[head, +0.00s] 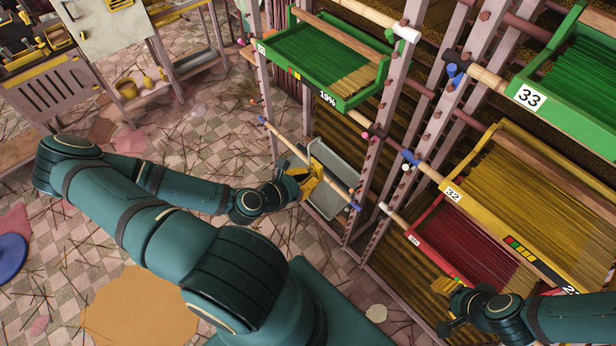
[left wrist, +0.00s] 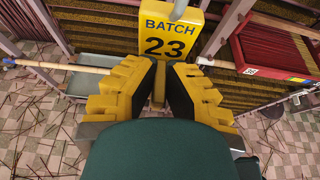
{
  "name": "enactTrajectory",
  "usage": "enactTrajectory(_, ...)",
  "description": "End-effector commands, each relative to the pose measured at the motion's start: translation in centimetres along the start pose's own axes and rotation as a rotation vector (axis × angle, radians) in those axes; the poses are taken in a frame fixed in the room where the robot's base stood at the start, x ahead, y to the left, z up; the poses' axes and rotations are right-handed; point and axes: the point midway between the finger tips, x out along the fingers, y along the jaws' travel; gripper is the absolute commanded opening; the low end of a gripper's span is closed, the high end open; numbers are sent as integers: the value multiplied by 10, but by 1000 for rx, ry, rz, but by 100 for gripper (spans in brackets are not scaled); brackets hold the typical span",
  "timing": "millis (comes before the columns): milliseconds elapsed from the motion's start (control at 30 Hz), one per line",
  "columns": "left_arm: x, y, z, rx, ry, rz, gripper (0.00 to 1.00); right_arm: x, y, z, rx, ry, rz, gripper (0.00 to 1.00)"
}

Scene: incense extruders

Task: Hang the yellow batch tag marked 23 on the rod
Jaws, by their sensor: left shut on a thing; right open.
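My left gripper (head: 300,178) is shut on the yellow batch tag (head: 314,181), next to the low wooden rod (head: 283,141) on the rack. In the left wrist view the tag (left wrist: 168,30) faces me upright, reading BATCH 23, with the gripper's fingers (left wrist: 160,85) at its lower part. A grey piece (left wrist: 179,8) rises from its top. The rod (left wrist: 55,66) shows on both sides of the tag and passes behind it; I cannot tell whether the tag touches it. My right gripper (head: 458,300) is open at lower right, beside the red tray.
A grey tray (head: 345,157) sits behind the rod. A green tray (head: 318,50) is above it. A yellow tray (head: 490,215) marked 32, a red tray (head: 425,225) and a green tray (head: 540,100) marked 33 fill the racks to the right. Incense sticks litter the tiled floor.

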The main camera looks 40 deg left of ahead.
Motion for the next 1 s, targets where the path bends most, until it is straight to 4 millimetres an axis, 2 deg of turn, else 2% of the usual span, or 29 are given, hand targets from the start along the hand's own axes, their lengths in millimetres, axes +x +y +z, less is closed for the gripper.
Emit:
enactTrajectory(300,-5,0,10,-1,0,1,0,-11,-4,-1,0,0,0,47)
enactTrajectory(1000,-49,1,-8,-2,0,2,0,-27,-10,-4,0,0,0,47)
